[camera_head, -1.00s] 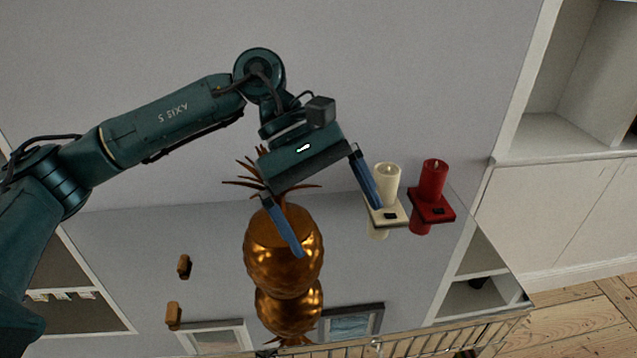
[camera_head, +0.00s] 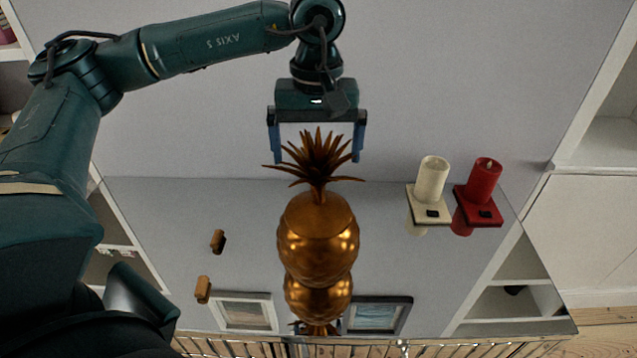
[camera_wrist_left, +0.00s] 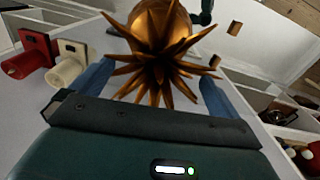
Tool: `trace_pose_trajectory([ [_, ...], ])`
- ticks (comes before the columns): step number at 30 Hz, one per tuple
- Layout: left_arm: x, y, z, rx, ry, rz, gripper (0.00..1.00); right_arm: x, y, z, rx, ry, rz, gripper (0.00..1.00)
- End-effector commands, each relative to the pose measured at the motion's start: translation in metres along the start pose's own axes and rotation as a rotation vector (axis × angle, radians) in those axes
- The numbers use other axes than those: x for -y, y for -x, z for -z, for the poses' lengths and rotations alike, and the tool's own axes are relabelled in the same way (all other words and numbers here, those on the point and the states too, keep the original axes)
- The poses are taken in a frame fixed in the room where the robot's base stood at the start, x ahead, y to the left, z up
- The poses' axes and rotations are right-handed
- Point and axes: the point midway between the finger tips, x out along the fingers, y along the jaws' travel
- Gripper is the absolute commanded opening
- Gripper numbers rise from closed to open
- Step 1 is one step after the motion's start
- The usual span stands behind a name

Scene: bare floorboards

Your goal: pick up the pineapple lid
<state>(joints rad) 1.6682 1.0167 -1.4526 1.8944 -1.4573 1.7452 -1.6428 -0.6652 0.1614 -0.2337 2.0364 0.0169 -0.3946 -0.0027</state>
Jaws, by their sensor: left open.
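The golden-brown pineapple (camera_head: 318,240) stands upright on a mirror-like surface that reflects it. Its lid (camera_head: 320,160) is the top with a crown of spiky bronze leaves, seated on the body. My left gripper (camera_head: 315,158) is open, with its two blue fingers on either side of the leaves. In the left wrist view the leaf crown (camera_wrist_left: 160,55) points at the camera between the two spread fingers (camera_wrist_left: 152,90). I cannot tell whether any finger touches a leaf. My right gripper is not in view.
A cream candle (camera_head: 432,180) and a red candle (camera_head: 484,182) stand on small holders to the right. Two small brown blocks (camera_head: 218,241) (camera_head: 203,290) lie to the left. White shelving (camera_head: 600,140) stands at the far right.

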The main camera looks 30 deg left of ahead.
Motion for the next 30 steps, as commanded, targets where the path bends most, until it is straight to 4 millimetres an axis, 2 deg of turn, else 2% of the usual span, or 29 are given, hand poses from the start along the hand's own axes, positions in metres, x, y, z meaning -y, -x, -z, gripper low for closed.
trace_pose_trajectory([
  [4,0.0,-0.011,-0.001,0.001,-0.001,0.003,1.0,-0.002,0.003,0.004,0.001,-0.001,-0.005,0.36],
  [8,-0.001,-0.03,-0.002,0.002,0.0,0.003,1.0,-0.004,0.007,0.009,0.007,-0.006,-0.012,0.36],
  [12,-0.001,-0.049,-0.001,0.001,0.001,0.001,1.0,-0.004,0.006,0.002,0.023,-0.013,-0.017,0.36],
  [21,-0.001,-0.054,-0.001,0.001,0.001,0.0,0.99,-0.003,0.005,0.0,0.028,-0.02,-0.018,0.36],
  [30,-0.001,-0.054,-0.001,0.0,0.001,-0.001,0.75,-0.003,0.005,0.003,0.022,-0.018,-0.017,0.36],
])
